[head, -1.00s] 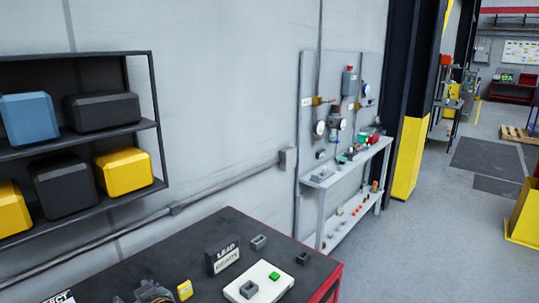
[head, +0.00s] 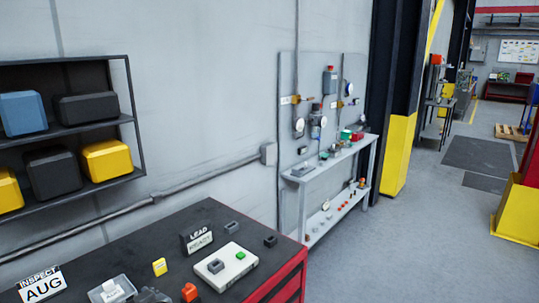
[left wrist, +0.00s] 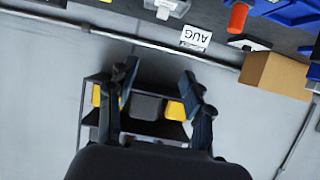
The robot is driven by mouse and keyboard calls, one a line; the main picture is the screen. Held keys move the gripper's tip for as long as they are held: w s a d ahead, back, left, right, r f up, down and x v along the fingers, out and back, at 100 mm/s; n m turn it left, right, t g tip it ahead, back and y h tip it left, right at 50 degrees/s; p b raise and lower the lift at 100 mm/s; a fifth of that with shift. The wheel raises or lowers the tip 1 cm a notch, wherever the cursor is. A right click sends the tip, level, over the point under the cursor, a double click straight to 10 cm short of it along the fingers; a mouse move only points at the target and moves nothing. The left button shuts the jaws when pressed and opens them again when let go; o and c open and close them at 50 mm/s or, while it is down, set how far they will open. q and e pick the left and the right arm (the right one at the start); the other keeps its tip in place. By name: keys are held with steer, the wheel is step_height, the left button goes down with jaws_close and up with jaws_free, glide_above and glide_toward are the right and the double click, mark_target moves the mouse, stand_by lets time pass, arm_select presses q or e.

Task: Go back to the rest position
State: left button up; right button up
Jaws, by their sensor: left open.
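My left gripper (left wrist: 160,78) shows in the left wrist view with its two dark fingers spread apart and nothing between them. Beyond the fingers are the wall and a dark shelf unit (left wrist: 88,118), which looks upside down in this view. The fingers overlap the shelf in the picture, but I see no contact. In the head view neither gripper can be made out clearly. My right gripper is not in view.
In the head view, a dark-topped red workbench (head: 140,240) holds a white plate with a green button (head: 226,266), small blocks and cards. A wall shelf (head: 136,135) holds bins. A grey stand (head: 340,170) has gauges. Floor at the right is mostly clear.

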arm_select(q)
steer(key=s+f+m+h, duration=0.2)
steer(key=s+f, duration=0.2)
steer(key=f, duration=0.3)
steer(key=s+d+f+m+g+h, duration=0.2)
steer(key=s+d+f+m+h, duration=0.1)
steer(key=s, duration=0.5)
steer(key=s+d+f+m+g+h, duration=0.1)
steer(key=s+d+f+m+h, duration=0.2)
steer(key=s, duration=0.4)
steer(key=s+d+f+m+g+h, duration=0.2)
steer(key=s+d+f+m, duration=0.15)
steer(key=s, duration=0.45)
step_height(320, 180, down, 32)
steer(key=g+b, duration=0.1)
steer(key=b, duration=0.6)
steer(key=s+a+f+b, duration=0.2)
steer(key=s+f+b, duration=0.1)
steer(key=s+f, duration=0.6)
steer(key=s+a+f+g+b, duration=0.1)
steer(key=s+f+b, duration=0.3)
steer(key=s+f, duration=0.5)
step_height(320, 180, down, 7)
steer(key=shift+a+r+g, duration=0.1)
steer(key=shift+a+g, duration=0.2)
steer(key=shift+a, duration=0.15)
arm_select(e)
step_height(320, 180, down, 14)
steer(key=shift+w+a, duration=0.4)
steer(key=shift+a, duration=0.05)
